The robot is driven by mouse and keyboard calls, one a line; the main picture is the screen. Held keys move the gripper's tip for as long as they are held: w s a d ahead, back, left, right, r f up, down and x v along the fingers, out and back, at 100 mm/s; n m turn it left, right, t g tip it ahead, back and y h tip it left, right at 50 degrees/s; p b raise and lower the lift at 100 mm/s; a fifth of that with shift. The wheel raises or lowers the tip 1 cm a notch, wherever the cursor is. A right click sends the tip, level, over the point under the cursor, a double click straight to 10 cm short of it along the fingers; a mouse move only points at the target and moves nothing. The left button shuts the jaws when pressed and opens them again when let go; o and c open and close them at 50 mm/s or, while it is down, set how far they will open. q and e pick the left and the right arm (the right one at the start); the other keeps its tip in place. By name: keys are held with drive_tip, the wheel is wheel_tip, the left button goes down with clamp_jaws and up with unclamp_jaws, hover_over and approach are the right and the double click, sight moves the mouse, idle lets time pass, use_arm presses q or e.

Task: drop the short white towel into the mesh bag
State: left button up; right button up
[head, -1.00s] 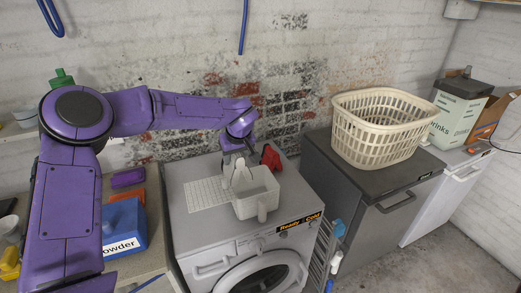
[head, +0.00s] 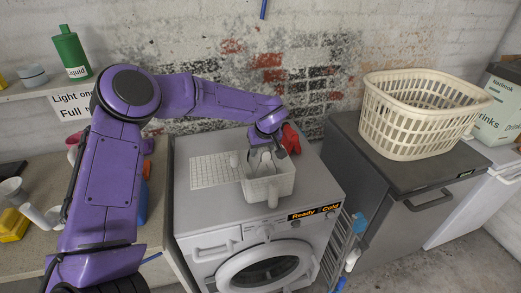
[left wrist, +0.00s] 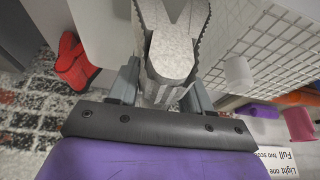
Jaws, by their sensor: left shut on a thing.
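My left gripper (head: 264,148) is over the top of the washing machine, its fingers pointing down. It is shut on the short white towel (head: 262,160), which hangs in two pale flaps. In the left wrist view, the speckled towel (left wrist: 172,55) sits between the fingers. Below it stands a white open-topped container with loop-like tabs (head: 268,189), which I take to be the mesh bag. The towel's lower ends are at or inside its opening; I cannot tell whether they touch it. My right gripper is out of view.
The washing machine top (head: 307,180) has a flat white grid (head: 213,171) left of the container and a red item (head: 291,139) behind it. A cream laundry basket (head: 412,125) stands on the dark appliance at right. A green bottle (head: 72,52) stands on the left shelf.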

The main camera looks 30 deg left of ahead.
use_arm(q)
drive_tip(key=shift+f, duration=0.35)
drive_tip(key=shift+s+a+r, duration=0.1)
drive_tip(key=shift+a+r, duration=0.05)
drive_tip(key=o, duration=1.3)
drive_tip(key=b+v, duration=0.1)
drive_tip(key=v, duration=0.9)
drive_tip(key=shift+d+r+b, duration=0.2)
drive_tip(key=shift+r+b, duration=0.05)
drive_tip(key=shift+b, duration=0.05)
